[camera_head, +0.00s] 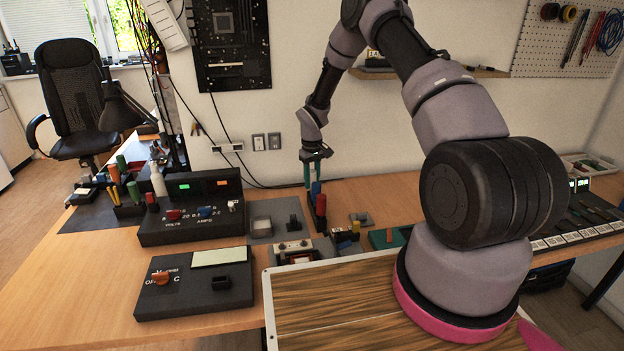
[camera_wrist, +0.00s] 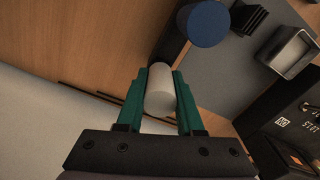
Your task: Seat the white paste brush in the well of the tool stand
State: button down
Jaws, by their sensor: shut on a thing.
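The white paste brush shows in the wrist view as a pale cylinder (camera_wrist: 160,88) between the green fingers of my gripper (camera_wrist: 157,95). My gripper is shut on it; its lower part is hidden. A blue-topped handle (camera_head: 316,188) and a red handle (camera_head: 320,205) stand upright just below the fingers, in what looks like the dark tool stand (camera_head: 318,226). The well cannot be made out. The blue top (camera_wrist: 207,24) is beyond the brush in the wrist view.
A black meter box (camera_head: 190,228) stands to the left, with a grey pad and small black block (camera_head: 293,225) beside it. Another holder with coloured handles (camera_head: 125,207) is farther left. The wall is close behind my gripper. Bare wood lies at the front left.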

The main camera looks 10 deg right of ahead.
jog(key=shift+f, duration=0.35)
jog(key=shift+c, duration=2.3)
grip_release()
notch_tip(320, 180, up, 11)
jog(key=shift+f, duration=0.1)
